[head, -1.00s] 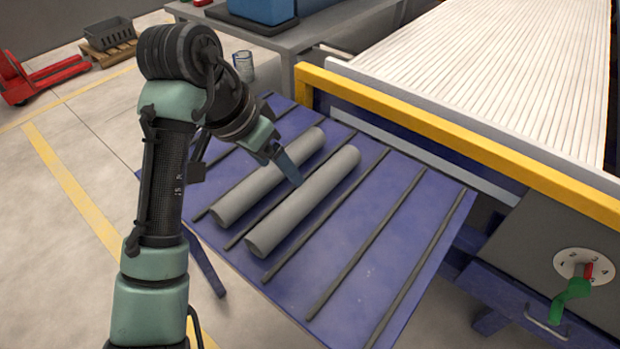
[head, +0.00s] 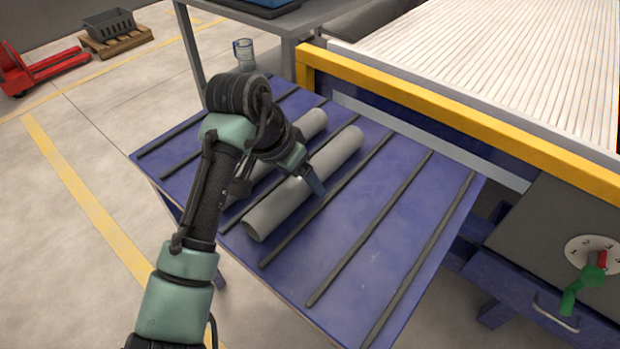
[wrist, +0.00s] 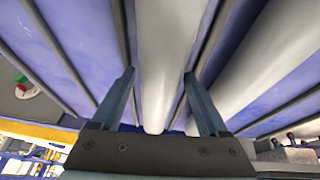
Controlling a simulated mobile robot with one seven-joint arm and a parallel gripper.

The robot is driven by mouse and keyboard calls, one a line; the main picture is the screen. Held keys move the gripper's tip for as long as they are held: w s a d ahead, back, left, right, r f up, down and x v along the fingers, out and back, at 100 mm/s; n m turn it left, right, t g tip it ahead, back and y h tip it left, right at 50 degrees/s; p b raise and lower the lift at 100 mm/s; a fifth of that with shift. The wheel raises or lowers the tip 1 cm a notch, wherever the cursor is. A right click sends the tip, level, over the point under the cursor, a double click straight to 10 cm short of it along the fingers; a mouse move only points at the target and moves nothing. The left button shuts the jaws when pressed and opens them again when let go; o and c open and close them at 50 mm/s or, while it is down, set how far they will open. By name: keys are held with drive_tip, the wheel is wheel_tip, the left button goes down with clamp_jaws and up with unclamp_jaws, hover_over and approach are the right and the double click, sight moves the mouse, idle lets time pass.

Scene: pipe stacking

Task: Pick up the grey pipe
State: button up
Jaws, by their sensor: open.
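Two grey pipes lie side by side on the blue table (head: 385,225). My gripper (head: 314,184) is open and low over the right grey pipe (head: 279,213). One blue finger shows at this pipe's right side; the other is hidden in the head view. In the wrist view the same pipe (wrist: 165,50) runs between the two spread fingers of my gripper (wrist: 160,78), one on each side. Whether they touch it I cannot tell. The left grey pipe (head: 312,122) is partly covered by my arm; it shows at the right in the wrist view (wrist: 262,60).
Black strips (head: 345,245) run along the table between and beside the pipes. A yellow rail (head: 450,122) and a ribbed conveyor (head: 500,60) border the table's far side. The table's right part is clear.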

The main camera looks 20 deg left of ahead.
clamp_jaws()
idle(0.4)
